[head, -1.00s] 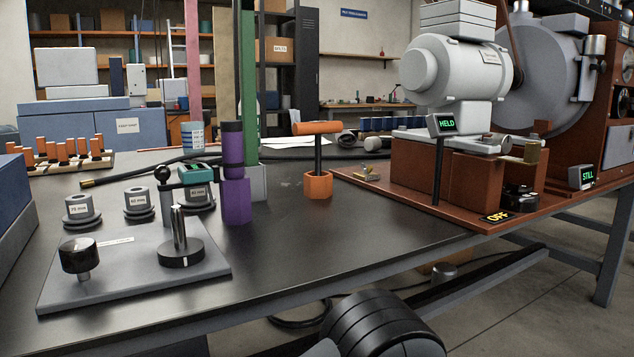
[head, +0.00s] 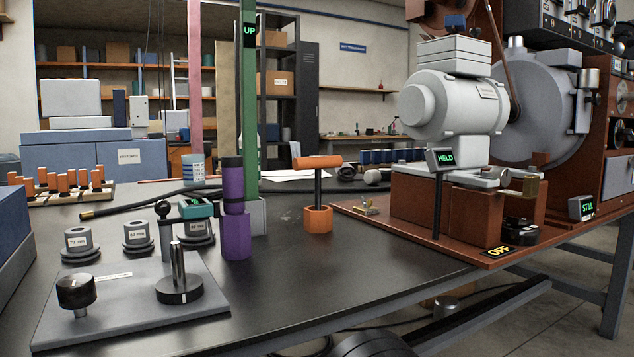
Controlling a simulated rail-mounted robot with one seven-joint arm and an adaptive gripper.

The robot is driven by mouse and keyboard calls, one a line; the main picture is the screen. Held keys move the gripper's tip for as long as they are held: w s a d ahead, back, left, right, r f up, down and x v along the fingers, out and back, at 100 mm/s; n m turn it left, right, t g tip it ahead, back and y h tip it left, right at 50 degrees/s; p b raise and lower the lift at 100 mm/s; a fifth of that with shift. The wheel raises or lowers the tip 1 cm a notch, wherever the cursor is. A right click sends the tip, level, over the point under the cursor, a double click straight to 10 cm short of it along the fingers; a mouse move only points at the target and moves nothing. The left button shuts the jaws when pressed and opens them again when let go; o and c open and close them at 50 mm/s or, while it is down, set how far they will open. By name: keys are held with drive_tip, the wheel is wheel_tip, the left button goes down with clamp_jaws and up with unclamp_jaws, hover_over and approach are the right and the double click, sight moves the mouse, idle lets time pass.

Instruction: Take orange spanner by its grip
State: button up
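The orange spanner (head: 317,163) stands upright on the dark bench in the head view. Its grip is a horizontal orange bar at the top, on a thin black shaft. Its lower end is an orange hexagonal block (head: 318,219) resting on the bench. Nothing touches the spanner. My gripper does not show in the head view; only a dark rounded part, likely of my arm, shows at the bottom edge.
A purple post (head: 236,236) stands left of the spanner, by a green column (head: 249,107). A motor (head: 456,102) and brown base (head: 447,205) with a HELD display (head: 441,158) stand right. A grey plate (head: 129,309) lies front left. Bench in front of the spanner is clear.

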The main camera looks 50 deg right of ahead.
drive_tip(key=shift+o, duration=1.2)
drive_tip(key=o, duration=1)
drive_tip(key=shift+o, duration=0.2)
